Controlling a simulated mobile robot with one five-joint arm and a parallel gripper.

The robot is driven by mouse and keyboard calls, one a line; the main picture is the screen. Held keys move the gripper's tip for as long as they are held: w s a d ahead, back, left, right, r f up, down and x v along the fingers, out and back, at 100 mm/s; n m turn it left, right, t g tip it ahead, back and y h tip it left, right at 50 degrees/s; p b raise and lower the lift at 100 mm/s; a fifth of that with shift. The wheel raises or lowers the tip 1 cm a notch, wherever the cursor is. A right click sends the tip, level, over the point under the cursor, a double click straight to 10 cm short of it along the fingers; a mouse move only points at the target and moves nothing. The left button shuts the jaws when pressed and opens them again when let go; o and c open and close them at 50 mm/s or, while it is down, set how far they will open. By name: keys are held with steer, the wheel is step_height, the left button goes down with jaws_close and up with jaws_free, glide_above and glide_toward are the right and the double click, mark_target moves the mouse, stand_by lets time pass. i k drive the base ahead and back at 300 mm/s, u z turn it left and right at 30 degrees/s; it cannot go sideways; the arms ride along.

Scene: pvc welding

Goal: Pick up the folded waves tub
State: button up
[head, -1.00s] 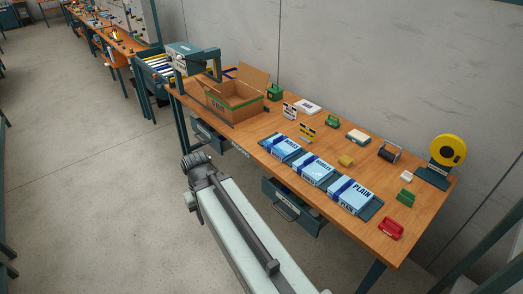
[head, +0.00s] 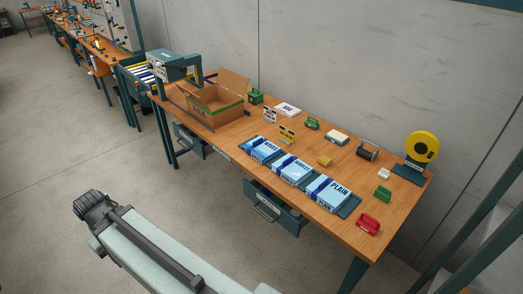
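Three light-blue packs lie in a row on dark mats along the front of the wooden table. The right pack (head: 326,193) reads PLAIN. The labels on the middle pack (head: 292,171) and the left pack (head: 262,150) are too small to read surely, so I cannot tell which is the folded waves tub. My gripper (head: 91,206) is at the end of my arm at lower left, over the floor and well apart from the table and packs. Its fingers cannot be made out. No object shows in it.
An open cardboard box (head: 215,107) stands at the table's left end by a taping machine (head: 172,67). A yellow tape reel (head: 421,147), a red bin (head: 369,225) and small green bins are at the right. An open drawer (head: 272,207) juts out below the front edge. Floor at left is clear.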

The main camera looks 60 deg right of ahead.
mark_target(260, 149)
steer(key=i, duration=0.95)
